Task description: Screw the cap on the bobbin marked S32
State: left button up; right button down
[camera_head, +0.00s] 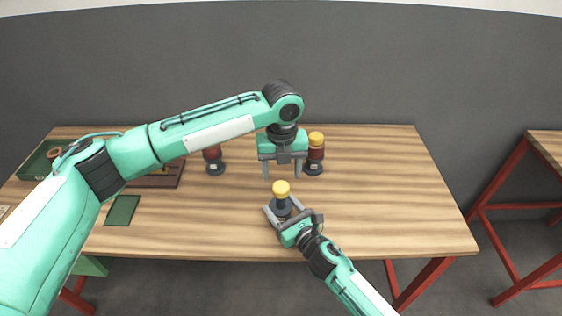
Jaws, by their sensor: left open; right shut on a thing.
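A dark bobbin (282,206) stands near the front middle of the table with a yellow cap (281,187) on its top. My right gripper (284,212) is shut on this bobbin, low down. My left gripper (282,172) is open just above the cap, fingers pointing down, one to each side and apart from it. A reddish-brown bobbin (315,154) with a yellow cap (316,138) stands behind to the right. The markings are too small to read.
A green tray (36,160) with a brown ring-shaped thing (53,153) is at the far left. A dark green mat (122,210) lies at the left front. A brown tray (168,181) is partly hidden by my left arm. The table's right side (400,190) is clear.

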pick_arm(q)
jog(key=n, duration=0.5)
jog(key=shift+r, duration=0.15)
jog(key=n, duration=0.6)
jog(key=shift+r, duration=0.2)
jog(key=n, duration=0.4)
jog(key=shift+r+n, duration=0.1)
jog(key=shift+n, duration=0.2)
jog(key=n, duration=0.6)
jog(key=shift+r, duration=0.2)
jog(key=n, duration=0.6)
jog(key=shift+r, duration=0.2)
jog(key=n, duration=0.5)
jog(key=shift+s+r, duration=0.1)
jog(key=n, duration=0.6)
jog(key=shift+r, duration=0.2)
jog(key=n, duration=0.5)
jog(key=shift+a+r, duration=0.1)
